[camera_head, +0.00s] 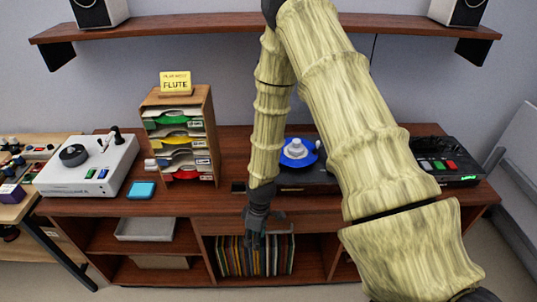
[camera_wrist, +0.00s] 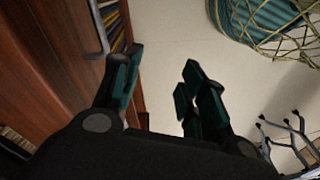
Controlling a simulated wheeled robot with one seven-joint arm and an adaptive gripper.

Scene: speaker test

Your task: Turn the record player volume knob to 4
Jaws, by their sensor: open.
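A dark record player (camera_head: 306,181) with a blue disc (camera_head: 296,155) on it stands on the wooden cabinet (camera_head: 190,203), partly hidden behind my arm. I cannot make out its volume knob or any number in either view. My gripper (camera_head: 255,232) hangs low in front of the cabinet, below the record player and before the shelf of records. In the wrist view my gripper (camera_wrist: 158,78) is open, its dark green fingers apart with nothing between them. The cabinet front and the floor lie beyond the fingers.
A white device with a black disc (camera_head: 73,155), a blue square (camera_head: 142,190) and a rack of coloured discs (camera_head: 208,130) stand to the left. A black device with coloured buttons (camera_head: 445,165) is at right. A wall shelf (camera_head: 200,27) runs above.

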